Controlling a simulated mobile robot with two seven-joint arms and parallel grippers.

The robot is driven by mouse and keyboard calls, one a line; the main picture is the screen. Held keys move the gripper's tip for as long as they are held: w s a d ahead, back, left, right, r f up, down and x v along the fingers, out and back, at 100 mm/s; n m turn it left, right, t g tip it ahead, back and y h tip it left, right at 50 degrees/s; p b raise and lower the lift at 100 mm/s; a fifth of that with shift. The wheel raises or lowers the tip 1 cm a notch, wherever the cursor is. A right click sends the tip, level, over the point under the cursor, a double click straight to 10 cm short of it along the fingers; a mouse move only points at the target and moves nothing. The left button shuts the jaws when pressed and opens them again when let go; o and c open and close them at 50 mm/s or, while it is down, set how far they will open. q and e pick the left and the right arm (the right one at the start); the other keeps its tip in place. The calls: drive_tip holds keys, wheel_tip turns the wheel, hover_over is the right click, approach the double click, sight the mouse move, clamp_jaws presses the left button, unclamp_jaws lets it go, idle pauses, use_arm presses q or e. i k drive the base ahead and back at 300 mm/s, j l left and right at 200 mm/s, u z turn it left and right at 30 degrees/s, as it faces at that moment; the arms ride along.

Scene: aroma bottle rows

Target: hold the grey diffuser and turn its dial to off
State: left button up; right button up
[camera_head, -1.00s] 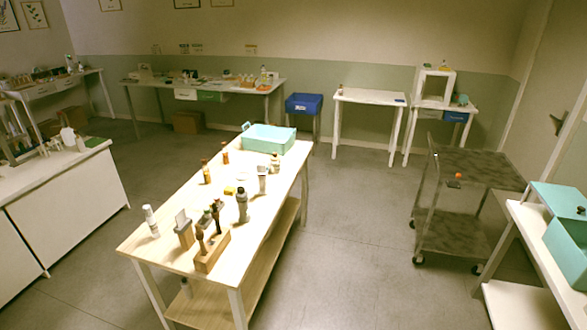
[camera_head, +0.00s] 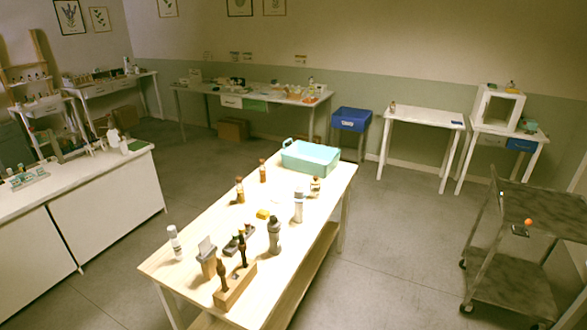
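A grey bottle-shaped thing (camera_head: 274,238), which looks like the grey diffuser, stands upright on the pale wooden table (camera_head: 185,273) in front of me. It is too small in the view for me to make out a dial or its setting. Neither of my grippers shows in the head view, and nothing is seen touching the grey thing.
Close by stand a wooden block (camera_head: 236,287) with dark-topped items, a tan holder (camera_head: 207,265), a white cylinder (camera_head: 298,208) and a white bottle (camera_head: 175,244). A teal crate (camera_head: 311,166) is at the far end. A cart (camera_head: 510,272) stands right; grey floor (camera_head: 400,235) between is clear.

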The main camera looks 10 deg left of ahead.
sight(273, 219)
drive_tip(key=i+l+u, duration=0.2)
drive_tip(key=i+u, duration=0.2)
drive_tip(key=i+l+u, duration=0.4)
drive_tip(key=i, duration=0.2)
drive_tip(key=i+l+u, duration=0.8)
drive_tip(key=l, duration=0.3)
drive_tip(key=i+l+u, duration=0.2)
drive_tip(key=l+u, duration=0.2)
drive_tip(key=l, duration=0.3)
